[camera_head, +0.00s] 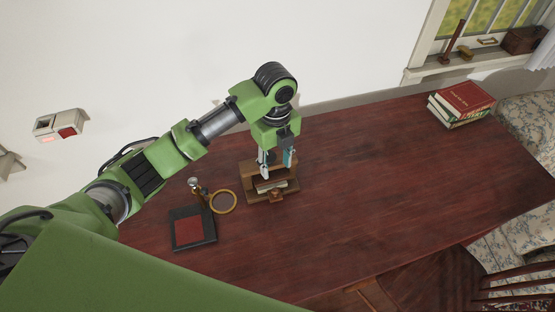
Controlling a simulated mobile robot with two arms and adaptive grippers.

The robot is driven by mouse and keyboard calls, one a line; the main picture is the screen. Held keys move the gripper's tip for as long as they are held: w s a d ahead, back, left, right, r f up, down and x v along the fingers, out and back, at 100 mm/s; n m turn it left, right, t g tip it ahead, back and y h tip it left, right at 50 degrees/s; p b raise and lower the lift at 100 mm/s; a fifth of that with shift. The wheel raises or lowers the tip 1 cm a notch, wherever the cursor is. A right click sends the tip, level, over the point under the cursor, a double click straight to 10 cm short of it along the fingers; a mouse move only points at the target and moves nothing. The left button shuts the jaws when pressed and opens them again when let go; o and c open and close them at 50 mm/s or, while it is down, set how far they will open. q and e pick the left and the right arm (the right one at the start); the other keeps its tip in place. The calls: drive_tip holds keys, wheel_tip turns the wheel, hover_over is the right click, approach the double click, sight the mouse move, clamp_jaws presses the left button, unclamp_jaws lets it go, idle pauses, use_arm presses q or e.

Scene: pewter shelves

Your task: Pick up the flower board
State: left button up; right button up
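I cannot make out a flower pattern on any board here, so I cannot tell which thing is the flower board. A small wooden stand (257,193) is on the dark red table (365,185), with thin flat pieces (272,185) at its front. My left gripper (277,163) points down just above the stand, partly covering it. Its two fingers are apart, and I see nothing held between them. A dark board with a red panel (192,228) lies to the left. My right gripper is not in view.
A round brass-coloured ring (223,202) and a small upright item with a pale top (194,184) are left of the stand. Stacked books (463,101) are at the far right corner. A wooden chair (440,280) is at the front right. The table's middle right is clear.

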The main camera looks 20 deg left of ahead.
sight(275, 190)
use_arm(q)
drive_tip(key=f, duration=0.2)
drive_tip(key=s+f+p, duration=0.1)
drive_tip(key=f, duration=0.1)
drive_tip(key=shift+s+f, duration=0.1)
drive_tip(key=shift+f, duration=0.25)
drive_tip(key=f, duration=0.4)
drive_tip(key=shift+w+f, duration=0.25)
drive_tip(key=shift+f, duration=0.15)
wheel_tip(275, 190, down, 3)
drive_tip(key=shift+f+p, duration=0.2)
drive_tip(key=shift+p, duration=0.25)
drive_tip(key=shift+f, duration=0.25)
drive_tip(key=c, duration=0.9)
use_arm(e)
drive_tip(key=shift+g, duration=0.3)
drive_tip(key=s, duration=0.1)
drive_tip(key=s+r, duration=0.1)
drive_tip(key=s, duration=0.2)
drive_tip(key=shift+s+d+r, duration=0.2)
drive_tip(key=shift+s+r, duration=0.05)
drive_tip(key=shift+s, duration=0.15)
